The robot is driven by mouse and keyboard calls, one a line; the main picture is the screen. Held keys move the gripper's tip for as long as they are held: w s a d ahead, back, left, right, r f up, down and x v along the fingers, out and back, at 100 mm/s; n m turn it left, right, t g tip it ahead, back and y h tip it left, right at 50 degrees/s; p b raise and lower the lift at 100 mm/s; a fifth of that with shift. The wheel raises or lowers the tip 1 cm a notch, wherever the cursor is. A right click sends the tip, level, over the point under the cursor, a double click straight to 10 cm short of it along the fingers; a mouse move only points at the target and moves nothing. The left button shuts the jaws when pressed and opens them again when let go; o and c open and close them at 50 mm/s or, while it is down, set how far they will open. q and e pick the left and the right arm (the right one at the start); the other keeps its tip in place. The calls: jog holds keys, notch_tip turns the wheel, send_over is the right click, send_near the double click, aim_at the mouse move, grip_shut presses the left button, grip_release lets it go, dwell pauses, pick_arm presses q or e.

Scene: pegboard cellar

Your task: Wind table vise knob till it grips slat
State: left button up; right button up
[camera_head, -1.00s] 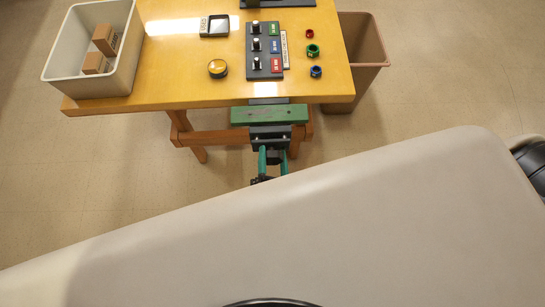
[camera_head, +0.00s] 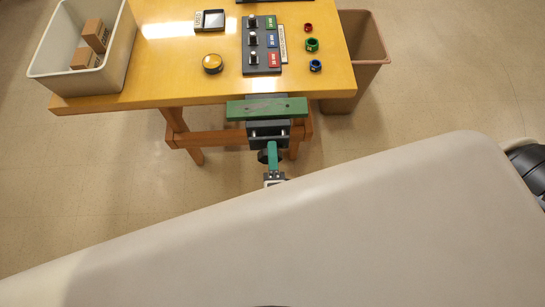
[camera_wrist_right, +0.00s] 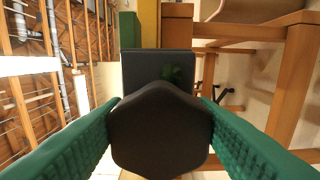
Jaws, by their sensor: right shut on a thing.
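The table vise (camera_head: 268,131) is dark and sits at the front edge of the yellow table. The green slat (camera_head: 244,110) lies across it, level and parallel to the edge. I cannot tell whether the front jaw touches the slat. My right gripper (camera_head: 272,156) is at the vise's near end. In the right wrist view its two green fingers are shut on the dark, faceted knob (camera_wrist_right: 160,130), one on each side. In the head view the knob (camera_head: 263,156) shows partly behind the fingers. The slat (camera_wrist_right: 128,30) also shows in the wrist view. My left gripper is out of view.
The table (camera_head: 150,88) carries a grey bin (camera_head: 78,82) with brown boxes, a yellow button (camera_head: 213,63), a switch panel (camera_head: 250,63) and several coloured nuts. A brown waste bin (camera_head: 365,62) stands right of the table. Wooden table legs flank the vise below.

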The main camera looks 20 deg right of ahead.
jog(key=m+b, duration=0.2)
jog(key=m, duration=0.1)
jog(key=shift+f+m, duration=0.3)
jog(key=shift+f, duration=0.05)
jog(key=shift+a+m+b, duration=0.1)
jog(key=shift+m+b, duration=1.25)
jog(key=shift+m, duration=0.95)
jog(key=o, duration=1)
jog(key=shift+r, duration=0.1)
jog(key=shift+c, duration=0.2)
